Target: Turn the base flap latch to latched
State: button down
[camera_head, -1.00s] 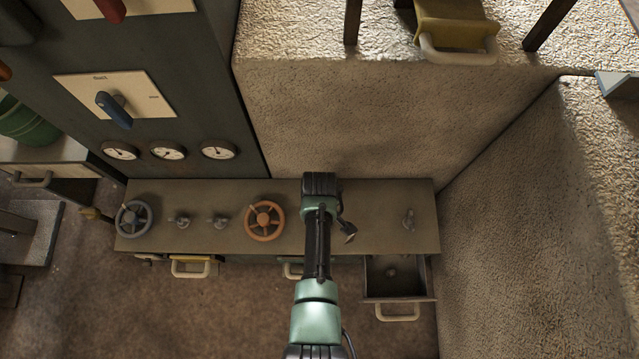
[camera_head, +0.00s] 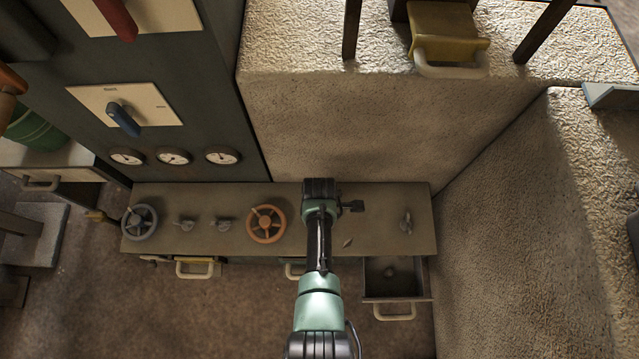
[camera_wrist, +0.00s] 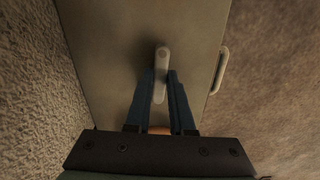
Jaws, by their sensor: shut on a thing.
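In the wrist view a pale grey lever with a rounded end (camera_wrist: 162,56), which I take for the base flap latch, stands on a flat grey-brown panel. My gripper (camera_wrist: 161,76) has one dark finger on each side of the lever and is shut on it. The lever lies nearly in line with the fingers. In the head view my arm's end is over the long bench (camera_head: 375,228), right of the orange handwheel (camera_head: 266,224). The arm hides the fingers and lever there. I cannot read any latch marking.
A small valve handle (camera_head: 406,223) stands on the bench to the right. An open drawer (camera_head: 391,300) juts out below it. A grey handwheel (camera_head: 139,222) and two small knobs are at the left. Rough block walls (camera_head: 350,130) close off the back and right.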

jog(key=shift+n, duration=0.3)
jog(key=c, duration=0.8)
grip_release()
notch_tip(320, 180, up, 13)
jog(key=p, duration=0.7)
jog(key=shift+p, duration=0.35)
